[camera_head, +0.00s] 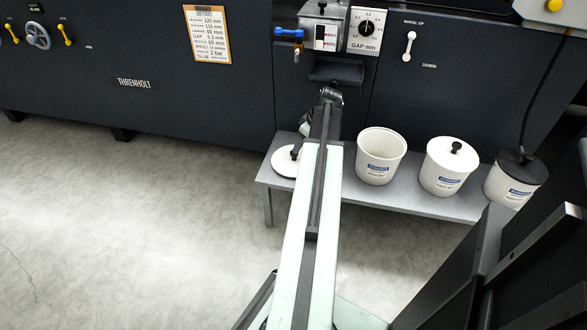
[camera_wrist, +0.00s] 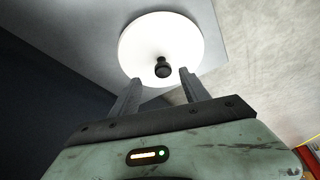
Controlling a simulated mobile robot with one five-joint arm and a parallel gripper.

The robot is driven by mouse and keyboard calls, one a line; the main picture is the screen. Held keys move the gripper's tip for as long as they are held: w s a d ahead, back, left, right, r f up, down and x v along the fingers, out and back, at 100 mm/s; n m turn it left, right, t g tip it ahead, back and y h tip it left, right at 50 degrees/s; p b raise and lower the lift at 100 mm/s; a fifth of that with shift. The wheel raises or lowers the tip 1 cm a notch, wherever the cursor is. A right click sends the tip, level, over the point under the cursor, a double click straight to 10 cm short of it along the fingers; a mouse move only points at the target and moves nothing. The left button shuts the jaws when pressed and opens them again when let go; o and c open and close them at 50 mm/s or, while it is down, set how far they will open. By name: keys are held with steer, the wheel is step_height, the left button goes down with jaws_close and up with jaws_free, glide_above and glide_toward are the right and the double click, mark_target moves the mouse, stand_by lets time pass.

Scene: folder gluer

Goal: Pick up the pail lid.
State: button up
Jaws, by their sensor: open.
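The pail lid (camera_wrist: 160,40) is a white disc with a dark knob (camera_wrist: 162,68) on it. It lies flat on the left end of a grey bench. In the head view the lid (camera_head: 284,163) shows at the left of my arm, partly hidden by it. My gripper (camera_wrist: 160,74) is open in the wrist view, its two fingers pointing at the lid with the knob seen between their tips. Nothing is held. In the head view my gripper is mostly hidden behind my arm, close to the lid. I cannot tell whether the fingers touch the lid.
The grey bench (camera_head: 400,198) also holds an open white pail (camera_head: 380,170), a white-lidded pail (camera_head: 445,180) and a black-lidded pail (camera_head: 507,191). The dark machine (camera_head: 170,110) stands behind the bench. The concrete floor at left is clear.

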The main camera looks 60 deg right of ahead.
mark_target(294, 158)
steer(key=b+x, duration=0.6)
steer(key=x, duration=0.1)
steer(key=shift+w+a+f, duration=0.15)
steer(key=shift+w+a, duration=0.05)
steer(key=shift+w, duration=0.05)
steer(key=shift+r, duration=0.2)
jaws_close()
steer(key=shift+r+p, duration=0.1)
steer(key=shift+p, duration=0.2)
